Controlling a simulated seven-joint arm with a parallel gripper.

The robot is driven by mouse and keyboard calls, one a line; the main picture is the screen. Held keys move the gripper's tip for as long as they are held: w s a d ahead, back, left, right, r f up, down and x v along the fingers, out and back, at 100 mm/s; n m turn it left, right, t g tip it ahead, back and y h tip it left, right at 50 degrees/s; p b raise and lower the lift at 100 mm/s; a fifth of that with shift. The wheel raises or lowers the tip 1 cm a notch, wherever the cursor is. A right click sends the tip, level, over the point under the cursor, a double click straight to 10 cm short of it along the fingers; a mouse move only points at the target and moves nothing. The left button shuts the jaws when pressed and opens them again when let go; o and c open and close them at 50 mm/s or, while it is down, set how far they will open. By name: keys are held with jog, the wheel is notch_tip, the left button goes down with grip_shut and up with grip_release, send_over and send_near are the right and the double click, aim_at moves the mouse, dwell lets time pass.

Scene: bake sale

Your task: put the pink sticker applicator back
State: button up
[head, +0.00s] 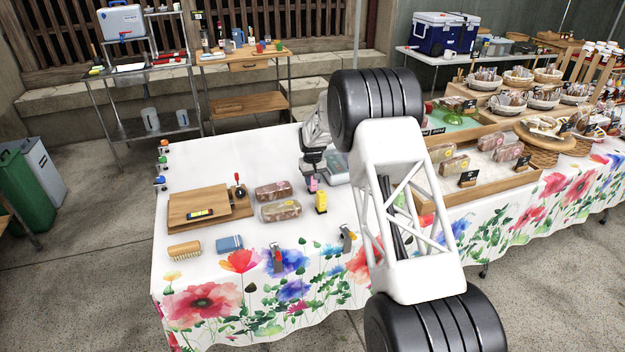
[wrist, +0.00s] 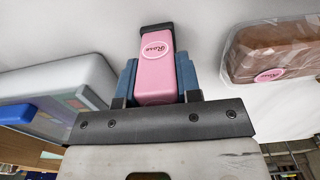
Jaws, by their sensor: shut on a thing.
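The pink sticker applicator (wrist: 157,75), with a round "Rose" label and a dark end, is between the two blue fingers of my gripper (wrist: 158,82) in the wrist view. My gripper is shut on it. In the head view the pink applicator (head: 313,185) shows just below my gripper (head: 312,172), close to the white tablecloth. I cannot tell whether it touches the cloth. A yellow applicator (head: 321,202) stands just in front of it.
Wrapped loaves (head: 281,210) lie left of the applicators; one with a pink label (wrist: 270,55) shows in the wrist view. A clear-lidded box (wrist: 60,85) is on the other side.

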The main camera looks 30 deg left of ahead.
jog(key=o, duration=0.9)
jog(key=shift+r, duration=0.1)
jog(key=shift+r, duration=6)
